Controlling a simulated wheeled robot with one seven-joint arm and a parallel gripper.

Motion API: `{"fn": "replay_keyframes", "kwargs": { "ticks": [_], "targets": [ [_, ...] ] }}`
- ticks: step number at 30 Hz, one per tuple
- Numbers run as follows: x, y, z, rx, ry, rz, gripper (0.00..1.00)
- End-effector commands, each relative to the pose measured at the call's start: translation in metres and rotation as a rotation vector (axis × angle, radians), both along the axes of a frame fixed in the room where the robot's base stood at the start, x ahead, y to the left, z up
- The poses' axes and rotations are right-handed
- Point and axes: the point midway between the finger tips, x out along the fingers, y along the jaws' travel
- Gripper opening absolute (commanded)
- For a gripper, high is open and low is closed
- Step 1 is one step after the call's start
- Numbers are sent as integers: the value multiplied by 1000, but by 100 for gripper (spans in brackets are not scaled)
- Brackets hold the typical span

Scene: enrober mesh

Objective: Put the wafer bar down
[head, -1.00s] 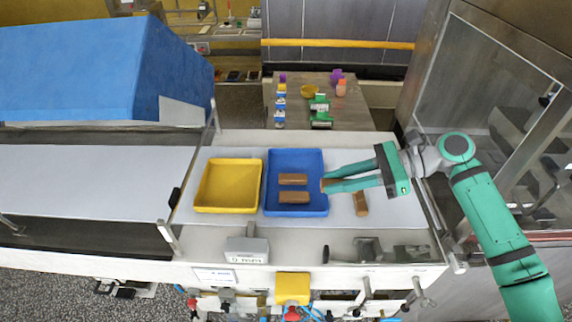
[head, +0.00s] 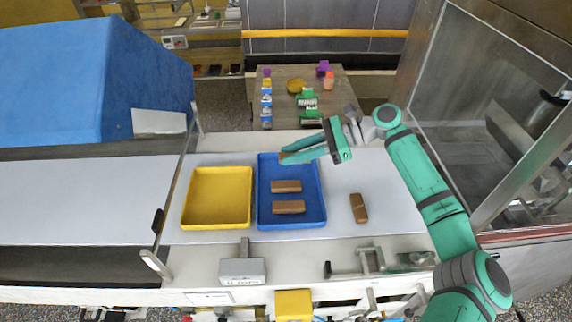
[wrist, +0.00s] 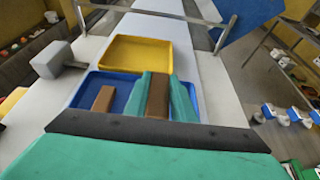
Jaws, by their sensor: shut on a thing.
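My gripper (head: 287,159) is over the far end of the blue tray (head: 263,222) in the head view. It is shut on a brown wafer bar (wrist: 158,96), which the wrist view shows between the green fingers. Two other wafer bars lie in the blue tray, one in the middle (head: 286,186) and one nearer the front (head: 288,207). Another bar (head: 359,208) lies on the white surface right of the tray; it looks marked across its middle. Whether the held bar touches the tray floor is unclear.
An empty yellow tray (head: 217,198) sits directly left of the blue tray. A grey box on a post (head: 242,270) stands at the front edge. A side table (head: 335,112) with bottles and small items is behind. A glass-panelled enclosure (head: 483,90) stands right.

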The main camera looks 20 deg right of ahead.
Motion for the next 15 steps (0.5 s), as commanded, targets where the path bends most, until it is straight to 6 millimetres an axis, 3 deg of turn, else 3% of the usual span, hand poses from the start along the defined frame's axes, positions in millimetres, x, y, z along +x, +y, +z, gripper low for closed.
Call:
{"fn": "replay_keyframes", "kwargs": {
  "ticks": [6, 15],
  "targets": [
    [25, 6, -32, 2, 1, -1, 10],
    [37, 7, -48, 0, 1, -5, 10]
  ]
}}
